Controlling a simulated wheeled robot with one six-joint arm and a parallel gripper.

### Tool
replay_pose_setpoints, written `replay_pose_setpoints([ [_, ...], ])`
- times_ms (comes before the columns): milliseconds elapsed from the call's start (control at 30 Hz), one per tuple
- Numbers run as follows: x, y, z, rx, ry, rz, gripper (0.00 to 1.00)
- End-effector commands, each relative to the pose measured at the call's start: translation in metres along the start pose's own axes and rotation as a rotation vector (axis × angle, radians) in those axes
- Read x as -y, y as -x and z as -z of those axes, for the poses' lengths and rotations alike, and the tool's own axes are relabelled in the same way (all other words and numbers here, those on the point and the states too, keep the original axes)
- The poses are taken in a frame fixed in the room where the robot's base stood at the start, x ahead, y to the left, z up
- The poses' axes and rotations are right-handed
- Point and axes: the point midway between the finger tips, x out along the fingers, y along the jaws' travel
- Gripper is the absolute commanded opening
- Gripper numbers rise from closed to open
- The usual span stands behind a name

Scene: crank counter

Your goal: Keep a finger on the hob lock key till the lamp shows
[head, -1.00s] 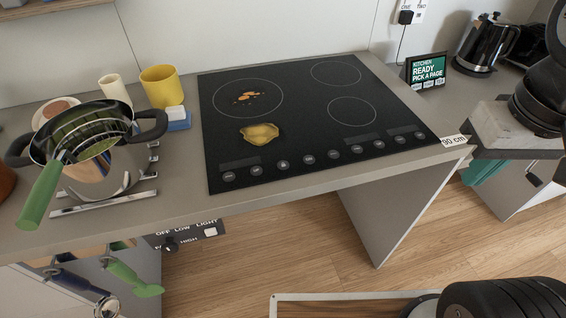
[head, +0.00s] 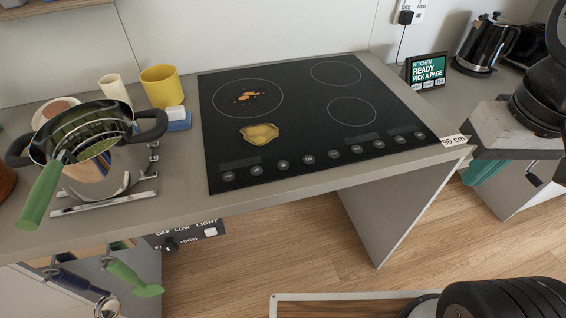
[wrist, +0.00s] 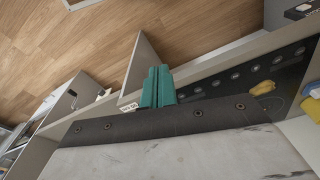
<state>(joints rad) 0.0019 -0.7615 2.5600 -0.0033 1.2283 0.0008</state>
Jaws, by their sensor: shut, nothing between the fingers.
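The black glass hob (head: 305,110) is set in the grey counter, with a row of round touch keys (head: 308,159) along its front edge. The key markings are too small to read, so I cannot tell which is the lock key. No lit lamp can be made out. In the wrist view the hob (wrist: 286,75) and its keys lie to the right of my gripper (wrist: 157,75). The teal fingers are shut and empty. In the head view my gripper (head: 485,171) is right of the hob, by the counter end, apart from the keys.
A steel pot (head: 97,170) with a green-handled strainer stands left, near a yellow mug (head: 160,86). A small screen (head: 426,71) and kettle (head: 478,46) stand at the right. The space above the keys is clear.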

Motion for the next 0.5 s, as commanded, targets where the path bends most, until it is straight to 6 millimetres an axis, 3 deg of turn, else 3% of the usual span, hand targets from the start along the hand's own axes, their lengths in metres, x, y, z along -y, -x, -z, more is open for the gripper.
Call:
replay_pose_setpoints([
  [267, 0.008, -0.003, 0.001, 0.013, 0.042, 0.005, 0.0],
  [500, 0.044, -0.021, 0.013, 0.131, 0.267, -0.02, 0.0],
])
